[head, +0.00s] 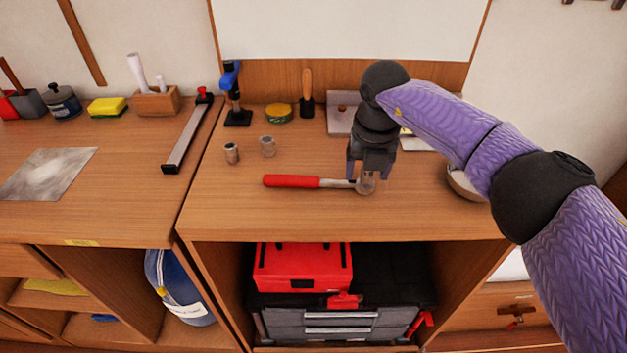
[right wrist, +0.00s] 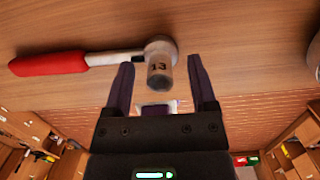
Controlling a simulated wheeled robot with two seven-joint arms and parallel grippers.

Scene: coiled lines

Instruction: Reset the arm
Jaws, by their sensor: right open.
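My right gripper (head: 369,176) points down over the table, its two fingers apart. A ratchet with a red handle (head: 291,181) lies on the table to the left of it, its head under the gripper. A metal socket (head: 367,184) is at the ratchet's head. In the right wrist view the socket (right wrist: 159,70), marked 13, shows between the two open fingers (right wrist: 160,82), with visible gaps on both sides. The red handle (right wrist: 48,64) extends left there. My left gripper is out of view.
A blue-and-black clamp (head: 233,95), a yellow-green tin (head: 278,113) and a brush-like tool (head: 307,94) stand at the back. A bowl (head: 463,184) is at right, partly behind my arm. The front table strip is clear.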

